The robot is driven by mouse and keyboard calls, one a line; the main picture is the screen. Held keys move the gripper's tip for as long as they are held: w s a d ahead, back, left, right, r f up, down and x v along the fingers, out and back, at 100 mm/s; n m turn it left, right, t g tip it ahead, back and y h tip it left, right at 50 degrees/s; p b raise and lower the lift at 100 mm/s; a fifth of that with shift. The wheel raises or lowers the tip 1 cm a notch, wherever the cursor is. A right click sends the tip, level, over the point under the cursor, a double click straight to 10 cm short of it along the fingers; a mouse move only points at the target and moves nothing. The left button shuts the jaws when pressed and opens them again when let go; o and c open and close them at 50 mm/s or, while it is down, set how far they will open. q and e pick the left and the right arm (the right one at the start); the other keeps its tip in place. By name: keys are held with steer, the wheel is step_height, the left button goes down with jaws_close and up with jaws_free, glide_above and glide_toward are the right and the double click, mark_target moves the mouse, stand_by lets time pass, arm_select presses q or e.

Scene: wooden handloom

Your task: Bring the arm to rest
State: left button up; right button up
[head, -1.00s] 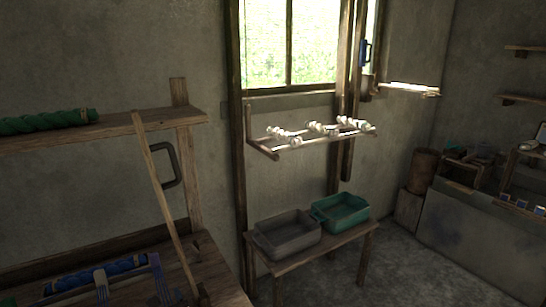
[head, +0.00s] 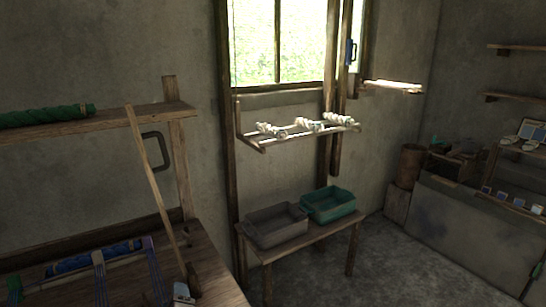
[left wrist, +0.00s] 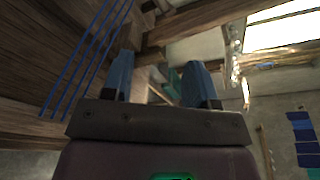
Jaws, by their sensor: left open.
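My left gripper (left wrist: 158,82) shows in the left wrist view with its two blue fingers apart and nothing between them. Behind the fingers are wooden beams, and blue threads (left wrist: 88,55) run to the left of them. In the head view a small pale and blue part of my left gripper (head: 182,292) shows at the bottom edge, by the foot of a slanting wooden stick; its fingers cannot be made out there. My right gripper is not in sight.
The wooden loom frame (head: 183,150) with a green yarn roll (head: 45,115) and a blue roll (head: 95,257) fills the left. A low bench (head: 262,252) holds a grey bin (head: 276,227) and a green bin (head: 328,205). A rack (head: 300,138) holds pale skeins. Floor at right is clear.

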arm_select(q)
steer(key=s+f+n+h, duration=0.1)
steer(key=n, duration=0.2)
steer(key=s+f+n+h, duration=0.1)
steer(key=n, duration=0.2)
steer(key=s+f+n+h, duration=0.1)
steer(key=s+n+h, duration=0.1)
steer(key=n, duration=0.2)
steer(key=shift+s+d+g, duration=0.1)
steer(key=shift+d+g, duration=0.3)
steer(key=s+a+f+n+g, duration=0.1)
steer(key=s+f+n, duration=0.2)
steer(key=s, duration=0.4)
steer(key=s+a+f+n+g+h, duration=0.1)
steer(key=s+a+f+n, duration=0.1)
steer(key=s, duration=0.4)
steer(key=s+a+f+n+g, duration=0.1)
steer(key=s+f+n, duration=0.3)
steer(key=s, duration=0.3)
steer(key=shift+s+a+f+n+h, duration=0.2)
steer(key=shift+s+a+n+h, duration=0.1)
steer(key=shift+a, duration=0.1)
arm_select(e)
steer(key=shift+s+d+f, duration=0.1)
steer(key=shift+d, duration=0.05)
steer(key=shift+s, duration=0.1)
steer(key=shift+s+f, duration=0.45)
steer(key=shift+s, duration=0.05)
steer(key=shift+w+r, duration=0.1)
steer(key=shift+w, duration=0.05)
